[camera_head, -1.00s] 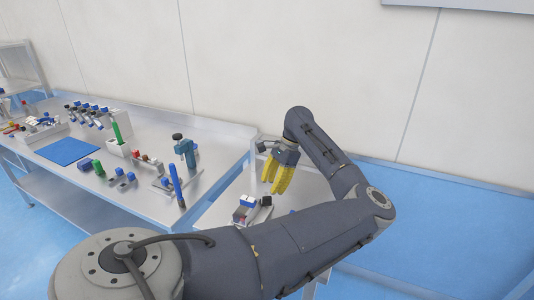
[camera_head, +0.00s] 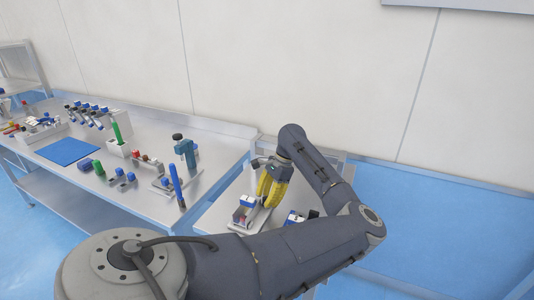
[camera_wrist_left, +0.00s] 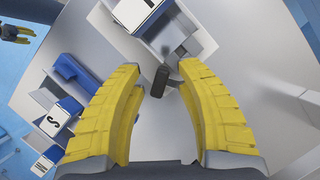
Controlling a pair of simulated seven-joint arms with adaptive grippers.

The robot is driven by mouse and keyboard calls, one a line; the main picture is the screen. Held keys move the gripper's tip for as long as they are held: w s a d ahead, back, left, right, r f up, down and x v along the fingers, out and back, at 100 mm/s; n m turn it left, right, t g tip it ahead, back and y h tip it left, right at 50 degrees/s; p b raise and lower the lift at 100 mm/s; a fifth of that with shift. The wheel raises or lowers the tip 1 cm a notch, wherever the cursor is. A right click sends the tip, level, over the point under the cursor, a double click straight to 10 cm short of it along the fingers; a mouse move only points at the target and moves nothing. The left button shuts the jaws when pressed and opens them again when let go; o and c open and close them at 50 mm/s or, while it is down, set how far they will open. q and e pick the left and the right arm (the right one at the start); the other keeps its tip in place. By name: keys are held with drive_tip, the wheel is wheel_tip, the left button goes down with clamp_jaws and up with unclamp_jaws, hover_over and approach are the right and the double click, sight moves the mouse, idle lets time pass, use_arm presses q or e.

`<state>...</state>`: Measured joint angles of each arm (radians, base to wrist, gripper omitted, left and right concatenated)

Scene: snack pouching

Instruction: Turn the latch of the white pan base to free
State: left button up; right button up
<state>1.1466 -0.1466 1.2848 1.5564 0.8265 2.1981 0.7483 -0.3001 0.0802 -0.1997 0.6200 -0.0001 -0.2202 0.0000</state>
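The white pan base, a white and grey box-like body (camera_wrist_left: 180,28), is at the top of the left wrist view. A black latch handle (camera_wrist_left: 160,79) sticks out from it toward my fingers. In the head view, what looks like the same unit (camera_head: 243,215) stands on the small side table. My left gripper (camera_head: 268,200) has yellow fingers and is low over that table, beside the unit. In the wrist view its fingers (camera_wrist_left: 161,68) are spread, with the black handle between the tips; a gap shows on both sides.
A second unit with blue and white parts (camera_wrist_left: 68,90) is left of my fingers in the wrist view. The long bench (camera_head: 215,150) at left holds a blue mat (camera_head: 68,151), a teal stand (camera_head: 186,150) and several small fixtures. The side table's right part is bare in the wrist view.

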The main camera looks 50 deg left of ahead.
use_arm(q)
clamp_jaws()
idle(1.2)
drive_tip(key=shift+o, duration=0.9)
unclamp_jaws()
drive_tip(key=v, duration=1.2)
drive_tip(key=shift+w, duration=0.1)
